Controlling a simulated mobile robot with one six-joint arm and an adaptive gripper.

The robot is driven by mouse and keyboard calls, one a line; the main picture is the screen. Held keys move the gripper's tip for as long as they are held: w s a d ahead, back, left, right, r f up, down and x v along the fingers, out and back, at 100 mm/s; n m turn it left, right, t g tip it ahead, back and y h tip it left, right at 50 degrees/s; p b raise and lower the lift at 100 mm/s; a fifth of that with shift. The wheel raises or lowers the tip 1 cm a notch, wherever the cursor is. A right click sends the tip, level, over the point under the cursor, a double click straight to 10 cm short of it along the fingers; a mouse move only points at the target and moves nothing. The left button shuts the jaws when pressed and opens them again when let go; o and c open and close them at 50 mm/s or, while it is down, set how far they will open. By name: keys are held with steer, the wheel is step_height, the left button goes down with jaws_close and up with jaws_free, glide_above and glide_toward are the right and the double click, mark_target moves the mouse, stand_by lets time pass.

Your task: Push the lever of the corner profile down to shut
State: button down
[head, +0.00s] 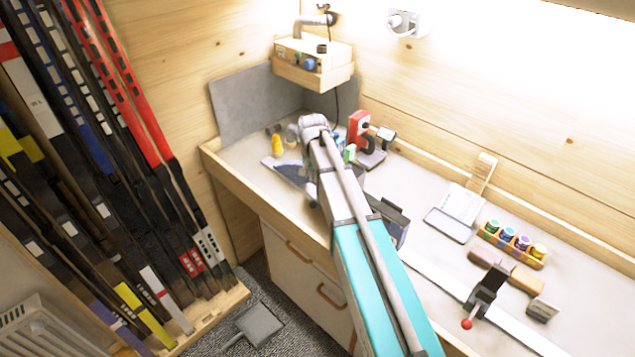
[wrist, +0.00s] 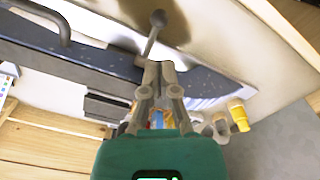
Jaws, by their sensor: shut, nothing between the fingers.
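In the wrist view, a thin metal lever (wrist: 152,36) with a round knob at its end stands out over a dark blue slab (wrist: 210,85). The lever's foot is just beyond my gripper's fingertips. My gripper (wrist: 159,66) is shut and empty, its fingers together, close to the lever. I cannot tell whether they touch. The corner profile's body is mostly hidden behind the fingers. In the head view, the dark blue slab (head: 288,172) lies at the bench's far left end, and my arm hides the fingertips and most of the lever area.
A red device (head: 359,128) stands just right of my arm on the bench. A black clamp with a red knob (head: 467,324) stands at the near right. A rack of skis (head: 120,110) is at left. Yellow and grey pieces (wrist: 238,115) stand beside the slab.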

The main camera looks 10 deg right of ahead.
step_height(320, 180, up, 4)
steer(key=p, duration=0.3)
stand_by(0.5)
steer(key=s+f+n+b, duration=0.2)
steer(key=s+f+b, duration=0.3)
steer(key=s, duration=0.6)
steer(key=s+f+n+b, duration=0.3)
steer(key=s+f+b, duration=0.3)
steer(key=s, duration=0.6)
steer(key=shift+s+d, duration=0.2)
steer(key=shift+d, duration=0.05)
steer(key=shift+s+f, duration=0.1)
